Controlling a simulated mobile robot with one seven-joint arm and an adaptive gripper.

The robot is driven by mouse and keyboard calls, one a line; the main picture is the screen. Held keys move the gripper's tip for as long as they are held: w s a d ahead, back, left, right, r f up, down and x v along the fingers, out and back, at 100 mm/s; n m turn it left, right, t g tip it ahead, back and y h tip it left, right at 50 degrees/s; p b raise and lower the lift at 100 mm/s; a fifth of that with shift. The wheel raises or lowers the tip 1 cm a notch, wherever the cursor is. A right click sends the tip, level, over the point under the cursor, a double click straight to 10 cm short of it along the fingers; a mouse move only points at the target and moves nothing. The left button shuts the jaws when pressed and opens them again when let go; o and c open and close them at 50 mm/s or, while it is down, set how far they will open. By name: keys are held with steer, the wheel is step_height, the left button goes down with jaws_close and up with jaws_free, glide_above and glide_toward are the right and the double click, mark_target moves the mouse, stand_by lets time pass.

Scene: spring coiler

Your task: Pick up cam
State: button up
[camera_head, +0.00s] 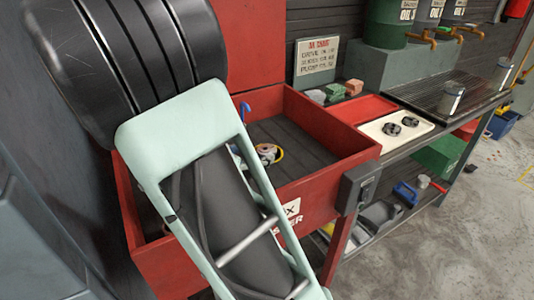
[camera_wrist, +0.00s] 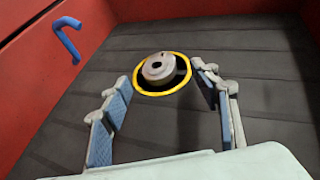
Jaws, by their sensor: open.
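The cam, as I take it, is a round grey metal piece (camera_wrist: 158,68) with a hole in its middle. A yellow ring (camera_wrist: 150,93) runs around its base on the dark slatted floor of a red basin. My gripper (camera_wrist: 160,95) is open, with one blue-padded finger on each side below the piece in the wrist view. Nothing is between the fingers, and the piece lies just beyond their tips. I cannot tell the exact gap.
The red basin's walls (camera_head: 350,148) rise around the piece. A blue hooked pipe (camera_wrist: 66,38) stands at the basin's left wall. To the right, a white tray (camera_head: 395,135) with two dark round parts sits on the bench. The basin floor around the piece looks clear.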

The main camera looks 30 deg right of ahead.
mark_target(264, 151)
steer(key=b+x, duration=0.1)
steer(key=x, duration=0.3)
steer(key=shift+d, duration=0.1)
steer(key=shift+w+r, duration=0.1)
steer(key=c, duration=1.5)
steer(key=shift+r, duration=0.15)
